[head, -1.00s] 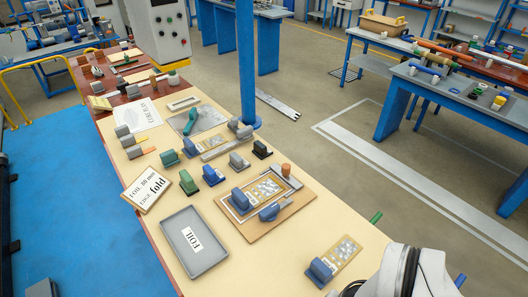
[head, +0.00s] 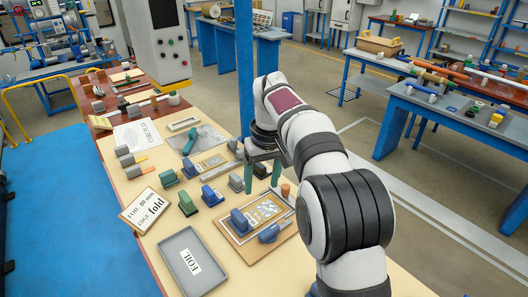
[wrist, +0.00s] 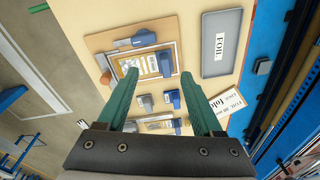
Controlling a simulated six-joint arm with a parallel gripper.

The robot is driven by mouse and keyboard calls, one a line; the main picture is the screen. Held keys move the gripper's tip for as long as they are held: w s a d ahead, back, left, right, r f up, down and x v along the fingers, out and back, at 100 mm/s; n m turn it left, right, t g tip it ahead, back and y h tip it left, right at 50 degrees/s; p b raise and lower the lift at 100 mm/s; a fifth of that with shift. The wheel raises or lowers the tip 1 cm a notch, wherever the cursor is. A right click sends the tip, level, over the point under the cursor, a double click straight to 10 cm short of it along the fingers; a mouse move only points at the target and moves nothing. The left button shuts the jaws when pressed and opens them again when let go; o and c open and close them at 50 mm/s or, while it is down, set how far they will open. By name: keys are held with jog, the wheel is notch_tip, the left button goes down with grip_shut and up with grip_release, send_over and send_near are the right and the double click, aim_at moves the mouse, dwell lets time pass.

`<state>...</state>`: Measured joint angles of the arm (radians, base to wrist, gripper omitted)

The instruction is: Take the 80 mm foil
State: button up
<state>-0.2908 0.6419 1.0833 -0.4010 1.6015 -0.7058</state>
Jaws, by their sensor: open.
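In the head view my gripper (head: 262,186) hangs open and empty, its two green fingers pointing down over the far right part of the bench, behind the tan board (head: 252,255). The wrist view also shows the fingers apart (wrist: 158,78). Small silver-grey foil pieces (head: 264,208) lie in a framed panel on that board, with blue-handled blocks beside them; they also show in the wrist view (wrist: 150,65). A tilted card (head: 146,208) reads "FOIL 80 mm EDGE fold". I cannot tell which foil is 80 mm.
A grey tray (head: 188,258) labelled FOIL lies empty at the front left. Several green, blue and grey blocks stand between card and board, including a dark green one (head: 187,204). A blue post (head: 243,70) rises behind the bench. My arm hides the bench's right side.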

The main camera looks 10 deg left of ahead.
aim_at(239, 215)
jog(key=w+a+f+n, duration=0.3)
jog(key=w+a+f, duration=0.2)
jog(key=a+f, duration=0.1)
jog(key=f, duration=0.5)
jog(key=w+a+f, duration=0.1)
jog(key=f, duration=0.9)
jog(key=shift+w+a+f, duration=0.2)
jog(key=shift+a+f, duration=0.15)
grip_shut()
